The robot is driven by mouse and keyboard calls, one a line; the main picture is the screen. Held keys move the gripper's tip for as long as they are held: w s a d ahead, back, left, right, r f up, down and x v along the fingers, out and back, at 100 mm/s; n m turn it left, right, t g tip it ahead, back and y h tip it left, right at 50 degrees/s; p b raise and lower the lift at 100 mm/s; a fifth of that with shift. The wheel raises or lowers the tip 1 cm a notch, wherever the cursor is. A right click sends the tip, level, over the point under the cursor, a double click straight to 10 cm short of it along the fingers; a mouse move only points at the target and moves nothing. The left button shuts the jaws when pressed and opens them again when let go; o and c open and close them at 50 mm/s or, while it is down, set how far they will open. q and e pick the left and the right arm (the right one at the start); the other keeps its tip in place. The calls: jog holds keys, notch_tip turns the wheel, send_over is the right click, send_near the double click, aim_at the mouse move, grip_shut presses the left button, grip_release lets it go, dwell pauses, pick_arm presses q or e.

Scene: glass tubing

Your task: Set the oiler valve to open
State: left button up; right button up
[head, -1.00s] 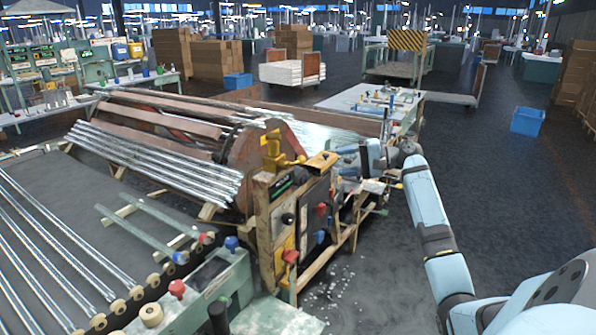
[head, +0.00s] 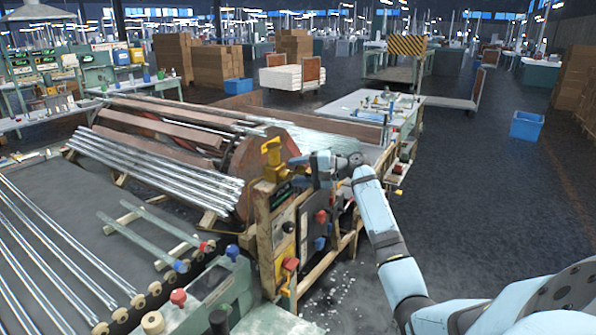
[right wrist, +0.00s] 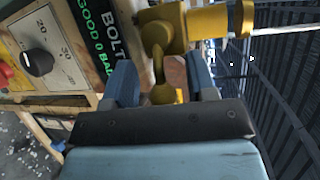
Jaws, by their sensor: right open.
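The oiler valve (head: 270,158) is a yellow fitting on top of the control cabinet at the end of the machine. Its yellow body (right wrist: 165,30) and a rounded lever (right wrist: 160,88) show in the right wrist view. My right gripper (head: 296,168) is open, just right of the valve. In the right wrist view its two blue fingers (right wrist: 162,75) are apart, with the lever between them. I cannot tell whether either finger touches it. My left gripper is not in view.
The control cabinet (head: 308,225) carries a black knob (right wrist: 38,63), red and blue knobs and a green-lettered display (right wrist: 92,30) beside the valve. Metal rods lie on the machine to the left. Open floor (head: 480,200) lies to the right.

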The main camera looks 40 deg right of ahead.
jog(key=c, duration=0.9)
